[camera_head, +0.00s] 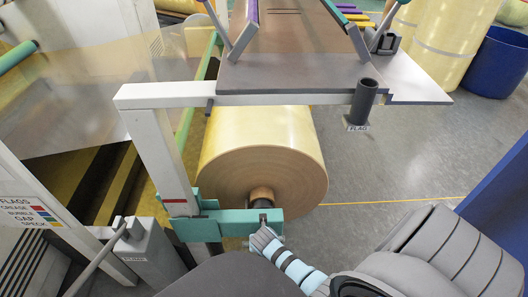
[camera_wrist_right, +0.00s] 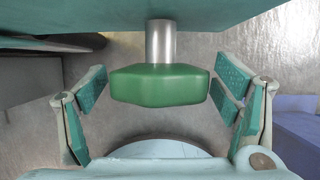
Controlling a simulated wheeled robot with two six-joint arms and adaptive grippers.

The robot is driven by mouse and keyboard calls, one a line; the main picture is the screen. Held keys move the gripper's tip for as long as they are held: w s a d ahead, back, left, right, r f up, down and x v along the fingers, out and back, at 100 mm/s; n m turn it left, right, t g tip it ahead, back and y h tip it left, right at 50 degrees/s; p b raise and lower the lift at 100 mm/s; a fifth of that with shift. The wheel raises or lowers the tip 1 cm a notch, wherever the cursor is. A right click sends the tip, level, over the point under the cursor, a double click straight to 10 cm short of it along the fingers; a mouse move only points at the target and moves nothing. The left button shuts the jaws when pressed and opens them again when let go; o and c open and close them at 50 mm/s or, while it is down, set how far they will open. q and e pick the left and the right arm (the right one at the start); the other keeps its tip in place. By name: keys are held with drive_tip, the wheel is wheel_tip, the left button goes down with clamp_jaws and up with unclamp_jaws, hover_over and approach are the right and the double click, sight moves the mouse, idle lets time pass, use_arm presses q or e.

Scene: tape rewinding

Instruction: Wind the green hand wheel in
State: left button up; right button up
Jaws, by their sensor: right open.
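The green hand wheel (camera_wrist_right: 160,85) is a thick block with bevelled corners on a short silver shaft (camera_wrist_right: 161,42) in the right wrist view. The shaft comes out of a teal surface (camera_wrist_right: 230,18) above it. My right gripper (camera_wrist_right: 161,92) is open, with one teal-padded finger on each side of the wheel and a visible gap on both sides. In the head view my right gripper (camera_head: 263,238) is small and close below the end of a teal bracket (camera_head: 235,223); the wheel itself is hidden there. My left gripper is not clearly visible.
A large yellow roll (camera_head: 262,150) sits on a core just behind the bracket. A white post (camera_head: 160,150) stands left of it, and a table edge (camera_head: 300,99) overhangs it. A grey lever box (camera_head: 145,250) is at lower left. Grey floor is open to the right.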

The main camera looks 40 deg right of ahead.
drive_tip(key=c, duration=1.2)
drive_tip(key=shift+r+p, duration=0.1)
drive_tip(key=shift+p, duration=0.3)
drive_tip(key=shift+d+t+y+p, duration=0.1)
drive_tip(key=shift+t+y+p, duration=0.4)
drive_tip(key=shift+y, duration=0.1)
drive_tip(key=shift+m, duration=0.3)
drive_tip(key=shift+t+y, duration=0.4)
drive_tip(key=shift+y, duration=0.1)
drive_tip(key=t+y+b, duration=0.1)
drive_tip(key=b, duration=0.1)
drive_tip(key=y+b, duration=0.1)
drive_tip(key=b, duration=0.1)
drive_tip(key=shift+f+m+t+b, duration=0.3)
drive_tip(key=shift+f+t+b, duration=0.05)
drive_tip(key=shift+t+b, duration=0.05)
drive_tip(key=shift+r+t+y+b, duration=0.2)
drive_tip(key=shift+t+y+b, duration=0.15)
drive_tip(key=shift+b, duration=0.45)
drive_tip(key=shift+r, duration=0.1)
use_arm(q)
drive_tip(key=w+d+r, duration=0.2)
drive_tip(key=w, duration=0.4)
drive_tip(key=shift+w+r+t, duration=0.15)
drive_tip(key=shift+w+t, duration=0.1)
drive_tip(key=shift+t, duration=0.05)
